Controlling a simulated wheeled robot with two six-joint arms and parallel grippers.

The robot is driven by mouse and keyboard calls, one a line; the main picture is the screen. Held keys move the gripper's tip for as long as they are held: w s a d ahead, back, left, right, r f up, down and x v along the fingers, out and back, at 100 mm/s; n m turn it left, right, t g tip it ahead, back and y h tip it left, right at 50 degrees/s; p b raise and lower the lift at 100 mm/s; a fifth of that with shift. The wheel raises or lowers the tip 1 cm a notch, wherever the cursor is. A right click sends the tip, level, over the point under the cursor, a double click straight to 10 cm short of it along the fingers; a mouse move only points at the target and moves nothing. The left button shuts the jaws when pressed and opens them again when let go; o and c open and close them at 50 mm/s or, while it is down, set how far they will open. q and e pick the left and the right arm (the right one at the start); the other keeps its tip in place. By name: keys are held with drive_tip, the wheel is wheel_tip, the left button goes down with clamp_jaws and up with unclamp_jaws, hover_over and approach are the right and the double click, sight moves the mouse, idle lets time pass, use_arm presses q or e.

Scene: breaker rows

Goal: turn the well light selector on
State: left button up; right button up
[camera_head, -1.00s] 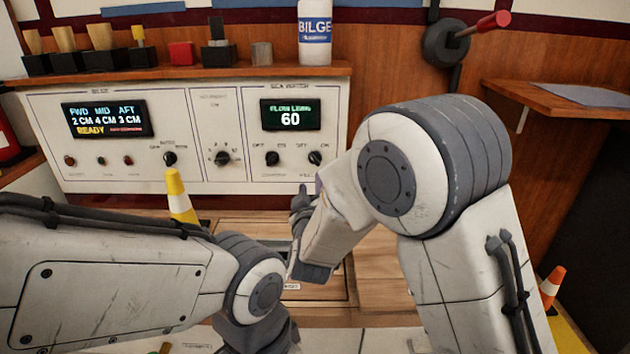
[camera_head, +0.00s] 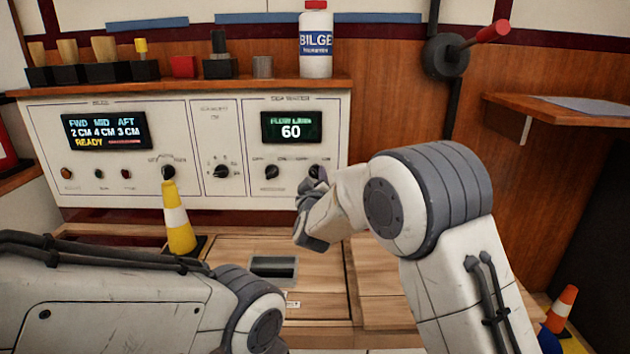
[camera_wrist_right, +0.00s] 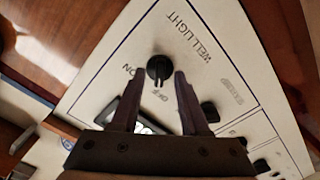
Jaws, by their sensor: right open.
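The well light selector (camera_wrist_right: 158,70) is a black knob on the white panel, with WELL LIGHT, ON and OFF printed around it. In the right wrist view its pale mark appears to face the OFF label. In the head view the selector (camera_head: 318,172) is the rightmost knob in the lower row, partly covered by my right gripper. My right gripper (camera_head: 306,196) is in front of the panel's lower right corner. In the right wrist view its fingers (camera_wrist_right: 158,88) are open, with the knob between or just beyond the tips; contact cannot be told. My left gripper is out of view.
The white panel (camera_head: 200,112) carries other knobs, buttons and two displays. A yellow and white cone (camera_head: 178,222) stands in front of it at left. A BILGE bottle (camera_head: 316,58) stands on the shelf above. A red-handled lever (camera_head: 480,38) is at right.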

clamp_jaws()
